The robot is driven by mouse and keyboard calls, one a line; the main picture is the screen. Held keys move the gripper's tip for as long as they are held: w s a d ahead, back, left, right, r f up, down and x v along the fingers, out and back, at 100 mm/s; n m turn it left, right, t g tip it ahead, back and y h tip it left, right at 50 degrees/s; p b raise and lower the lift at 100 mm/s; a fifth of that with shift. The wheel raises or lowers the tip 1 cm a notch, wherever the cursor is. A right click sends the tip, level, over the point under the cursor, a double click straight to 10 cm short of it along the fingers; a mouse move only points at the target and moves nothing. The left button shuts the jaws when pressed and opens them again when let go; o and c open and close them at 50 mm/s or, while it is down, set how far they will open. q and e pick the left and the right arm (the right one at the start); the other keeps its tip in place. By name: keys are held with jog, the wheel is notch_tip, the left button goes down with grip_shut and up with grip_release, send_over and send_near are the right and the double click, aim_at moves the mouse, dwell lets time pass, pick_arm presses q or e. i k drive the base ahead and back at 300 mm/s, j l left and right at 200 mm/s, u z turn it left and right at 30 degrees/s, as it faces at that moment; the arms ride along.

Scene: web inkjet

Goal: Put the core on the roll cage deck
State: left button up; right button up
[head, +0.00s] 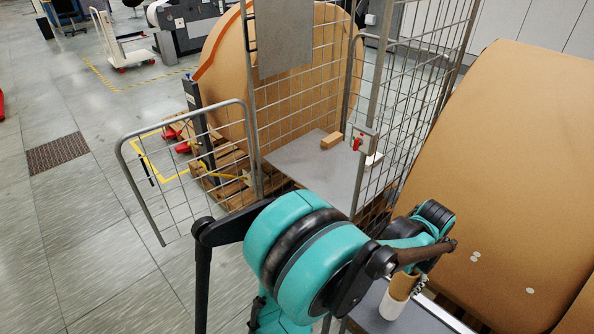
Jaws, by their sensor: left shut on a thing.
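The core (403,285) is a short tube, brown on top and white at its lower end, at the bottom right of the head view. My left gripper (412,268) is shut on its upper part, and the fingers are partly hidden by my arm. The core is over or on a grey surface (427,322); I cannot tell whether it touches. The roll cage deck (302,158) is a grey plate inside the wire cage, beyond my arm. My arm hides part of the cage's near side. My right gripper is not in view.
A small brown block (331,140) and a white item (374,159) are at the deck's right side. The cage's mesh gate (190,165) stands open to the left. Large brown rolls (520,170) flank the cage. The deck's left and front are clear.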

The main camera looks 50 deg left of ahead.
aim_at(340, 184)
jog(key=j+u, duration=0.2)
jog(key=u, duration=0.25)
jog(key=j+u, duration=0.2)
jog(key=u, duration=0.25)
jog(key=j+u, duration=0.2)
jog(key=u, duration=0.3)
jog(key=j+u, duration=0.15)
jog(key=u, duration=0.3)
jog(key=i+j+u, duration=0.65)
jog(key=u, duration=0.15)
jog(key=i+z, duration=0.4)
jog(key=i+j+z, duration=0.1)
jog(key=z, duration=0.3)
jog(key=i+z, duration=0.15)
jog(key=z, duration=0.3)
jog(key=i+z, duration=0.2)
jog(key=z, duration=0.2)
jog(key=i+z, duration=0.2)
jog(key=z, duration=0.25)
jog(key=i+j+z, duration=0.1)
jog(key=z, duration=0.3)
jog(key=i+j+z, duration=0.2)
jog(key=z, duration=0.25)
jog(key=i+j+z, duration=0.55)
jog(key=k+l, duration=0.05)
jog(key=l, duration=0.05)
